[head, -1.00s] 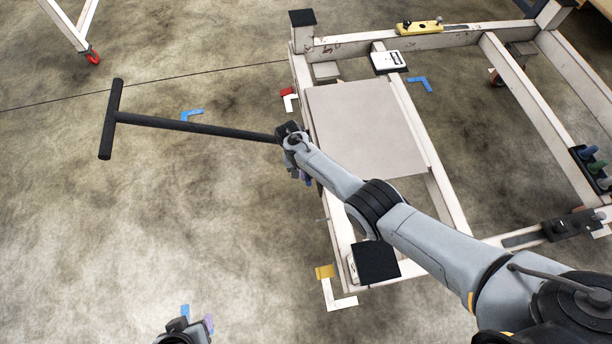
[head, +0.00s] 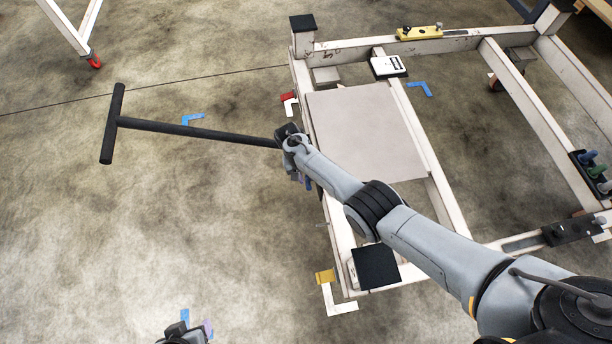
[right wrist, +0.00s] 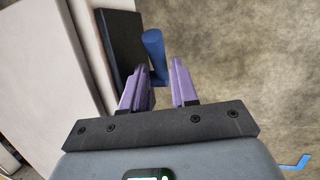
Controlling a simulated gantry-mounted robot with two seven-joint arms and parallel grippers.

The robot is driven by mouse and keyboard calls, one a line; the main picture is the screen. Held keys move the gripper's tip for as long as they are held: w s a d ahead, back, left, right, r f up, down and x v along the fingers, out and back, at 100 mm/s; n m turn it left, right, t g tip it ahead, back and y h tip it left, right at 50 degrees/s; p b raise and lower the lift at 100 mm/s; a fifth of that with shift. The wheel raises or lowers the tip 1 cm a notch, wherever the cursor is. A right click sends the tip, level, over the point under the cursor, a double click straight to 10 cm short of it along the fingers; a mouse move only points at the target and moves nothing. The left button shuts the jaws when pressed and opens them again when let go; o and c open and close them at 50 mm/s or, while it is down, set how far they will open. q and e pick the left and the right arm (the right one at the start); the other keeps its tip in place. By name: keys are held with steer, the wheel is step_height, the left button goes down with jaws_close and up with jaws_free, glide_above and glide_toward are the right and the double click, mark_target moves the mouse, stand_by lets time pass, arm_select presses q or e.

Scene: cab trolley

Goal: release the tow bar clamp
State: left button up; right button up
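The black T-shaped tow bar (head: 200,131) sticks out to the left from the near-left side of the pale trolley frame (head: 343,238). Its trolley end is behind my right wrist in the head view. My right gripper (head: 304,183) is at that side of the frame, mostly hidden by its own arm. In the right wrist view its purple fingers (right wrist: 160,82) are apart. A blue lever (right wrist: 154,52), seemingly the clamp handle, stands at the fingertips, its lower end between them; contact is unclear. My left gripper (head: 192,330) is at the bottom edge, partly cut off.
A grey panel (head: 365,130) lies on the trolley. A black pad (head: 376,266) sits at its near corner, and a dark block (right wrist: 122,48) stands left of the lever. Open concrete floor (head: 100,240) lies to the left.

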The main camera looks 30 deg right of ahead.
steer(key=p+v, duration=0.4)
steer(key=v, duration=0.5)
steer(key=shift+w+r, duration=0.2)
steer(key=shift+r, duration=0.15)
